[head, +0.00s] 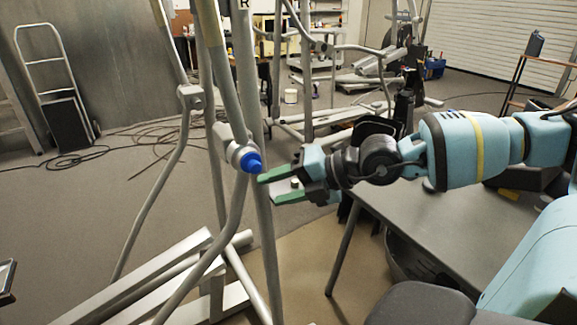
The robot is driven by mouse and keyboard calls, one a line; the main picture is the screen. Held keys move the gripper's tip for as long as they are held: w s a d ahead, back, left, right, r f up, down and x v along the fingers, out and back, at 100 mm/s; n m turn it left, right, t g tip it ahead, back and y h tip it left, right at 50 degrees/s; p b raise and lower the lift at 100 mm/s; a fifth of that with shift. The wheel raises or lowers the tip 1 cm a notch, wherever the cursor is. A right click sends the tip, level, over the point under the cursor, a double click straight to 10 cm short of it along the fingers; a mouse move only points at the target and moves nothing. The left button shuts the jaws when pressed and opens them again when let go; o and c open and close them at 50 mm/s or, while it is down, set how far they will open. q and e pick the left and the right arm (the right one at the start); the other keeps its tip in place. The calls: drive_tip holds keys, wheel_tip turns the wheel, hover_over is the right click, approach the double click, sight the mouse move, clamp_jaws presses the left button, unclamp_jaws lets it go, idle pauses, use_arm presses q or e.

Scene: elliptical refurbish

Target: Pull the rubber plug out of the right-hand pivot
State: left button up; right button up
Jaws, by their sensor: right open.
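A blue rubber plug (251,161) sits in the end of the silver right-hand pivot (235,149) on the elliptical's frame. An "R" label shows on the upright above it. My right gripper (266,189) comes in from the right with its green fingers apart. The fingertips are just to the right of and slightly below the plug, the upper one very close to it. I cannot tell whether it touches. A small pale piece shows between the fingers near the palm; I cannot tell what it is. My left gripper is not in view.
The elliptical's slanted arm bars (140,215) and floor rails (150,285) stand left of and below the pivot. A grey table (440,235) is under my right arm. Cables (130,145) lie on the floor behind. Another exercise machine (330,110) stands farther back.

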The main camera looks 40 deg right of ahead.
drive_tip(key=d+r+n+h+b, duration=0.1)
drive_tip(key=d+r+h, duration=0.1)
drive_tip(key=r, duration=0.3)
drive_tip(key=shift+d+r+n+t+h, duration=0.3)
drive_tip(key=shift+d+r+n+h, duration=0.1)
drive_tip(key=shift+d, duration=0.35)
drive_tip(key=shift+w+a+f, duration=0.1)
drive_tip(key=shift+w+f, duration=0.05)
drive_tip(key=shift+w, duration=0.05)
